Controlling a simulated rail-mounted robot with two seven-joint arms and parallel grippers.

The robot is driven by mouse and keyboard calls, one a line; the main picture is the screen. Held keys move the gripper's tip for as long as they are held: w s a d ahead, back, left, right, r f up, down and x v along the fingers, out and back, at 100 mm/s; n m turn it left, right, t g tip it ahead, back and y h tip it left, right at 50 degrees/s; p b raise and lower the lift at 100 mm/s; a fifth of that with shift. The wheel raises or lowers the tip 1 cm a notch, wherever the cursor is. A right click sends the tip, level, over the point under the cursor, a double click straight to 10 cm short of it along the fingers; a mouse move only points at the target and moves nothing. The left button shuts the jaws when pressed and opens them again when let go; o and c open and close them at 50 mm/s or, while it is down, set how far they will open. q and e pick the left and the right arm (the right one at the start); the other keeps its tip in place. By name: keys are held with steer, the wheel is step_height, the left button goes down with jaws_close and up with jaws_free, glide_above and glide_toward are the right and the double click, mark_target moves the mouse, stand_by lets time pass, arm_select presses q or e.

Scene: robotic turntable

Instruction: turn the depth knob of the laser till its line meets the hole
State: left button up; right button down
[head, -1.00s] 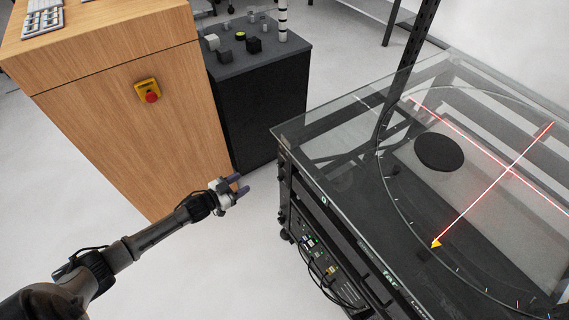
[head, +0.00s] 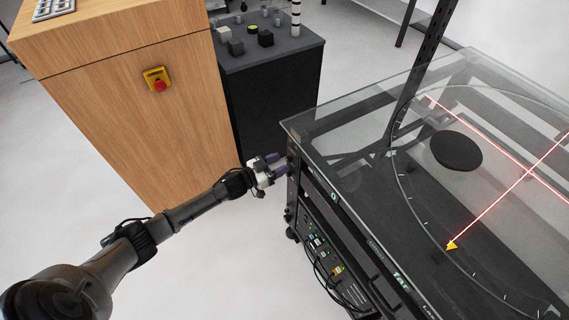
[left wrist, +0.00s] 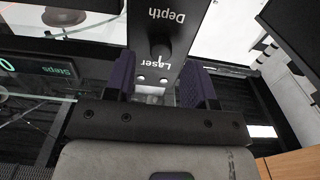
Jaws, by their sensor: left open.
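The depth knob (left wrist: 160,50) is a small dark knob on a black panel marked "Depth" and "Laser" in the left wrist view. The red laser lines (head: 490,212) cross on the table at the right. A black round spot (head: 456,150), perhaps the hole, lies left of the crossing, off both lines. My right gripper is not in view.
The glass tabletop (head: 335,125) sits on a black rack with cables (head: 325,260). A wooden cabinet (head: 130,110) with a red stop button (head: 159,86) stands at left, beside a dark box (head: 270,95) carrying small blocks. The floor between is clear.

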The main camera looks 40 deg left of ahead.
mark_target(289, 159)
arm_select(q)
steer(key=shift+b+x, duration=0.3)
steer(key=shift+x, duration=0.95)
steer(key=c, duration=0.9)
